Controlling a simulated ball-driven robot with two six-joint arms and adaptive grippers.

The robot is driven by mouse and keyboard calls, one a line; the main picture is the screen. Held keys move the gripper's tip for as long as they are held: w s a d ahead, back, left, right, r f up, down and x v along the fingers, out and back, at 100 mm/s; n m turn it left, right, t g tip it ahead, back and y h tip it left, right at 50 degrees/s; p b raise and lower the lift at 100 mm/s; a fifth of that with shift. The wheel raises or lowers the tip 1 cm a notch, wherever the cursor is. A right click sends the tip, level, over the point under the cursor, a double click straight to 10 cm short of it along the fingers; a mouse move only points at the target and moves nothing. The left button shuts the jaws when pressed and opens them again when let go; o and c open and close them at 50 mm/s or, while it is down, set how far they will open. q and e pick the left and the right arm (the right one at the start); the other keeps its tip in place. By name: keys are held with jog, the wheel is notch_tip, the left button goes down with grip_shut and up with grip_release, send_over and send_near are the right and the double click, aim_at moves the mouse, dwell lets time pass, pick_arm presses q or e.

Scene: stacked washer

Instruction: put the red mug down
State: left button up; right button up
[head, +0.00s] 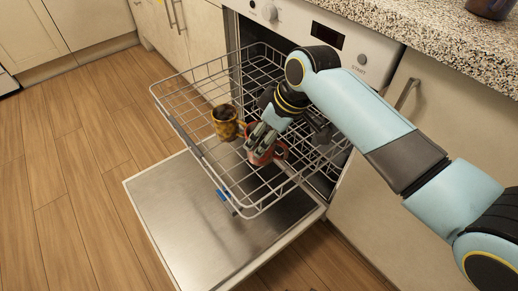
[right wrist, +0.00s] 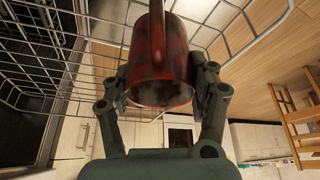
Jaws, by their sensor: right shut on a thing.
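The red mug (head: 262,154) is at the upper dishwasher rack (head: 160,91), near its front right part. My right gripper (head: 262,138) reaches down over the rack and is shut on the mug. In the right wrist view the red mug (right wrist: 160,55) sits between the two fingers (right wrist: 160,88), with its handle toward the top of the picture. In the head view the fingers hide part of the mug, and I cannot tell whether it touches the rack wires. My left gripper is not in view.
A yellow-brown patterned mug (head: 226,122) stands in the rack, left of the red mug. The open dishwasher door (head: 180,220) lies below the rack. A speckled countertop (head: 440,35) is above right. Free rack space shows behind the mugs.

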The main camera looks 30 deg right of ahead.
jog(key=shift+b+x, duration=0.35)
jog(key=shift+x, duration=0.7)
notch_tip(320, 180, down, 3)
jog(key=shift+a+r+b, duration=0.1)
jog(key=shift+r+b, duration=0.1)
jog(key=shift+b, duration=0.35)
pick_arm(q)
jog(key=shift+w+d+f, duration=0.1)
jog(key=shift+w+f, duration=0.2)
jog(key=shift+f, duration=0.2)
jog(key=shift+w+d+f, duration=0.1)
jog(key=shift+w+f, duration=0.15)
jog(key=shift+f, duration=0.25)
pick_arm(e)
jog(key=o, duration=1.4)
jog(key=shift+f, duration=0.15)
jog(key=p+v, duration=0.4)
jog(key=v, duration=0.7)
jog(key=shift+r, duration=0.2)
jog(key=shift+s+r, duration=0.2)
jog(key=shift+r, duration=0.2)
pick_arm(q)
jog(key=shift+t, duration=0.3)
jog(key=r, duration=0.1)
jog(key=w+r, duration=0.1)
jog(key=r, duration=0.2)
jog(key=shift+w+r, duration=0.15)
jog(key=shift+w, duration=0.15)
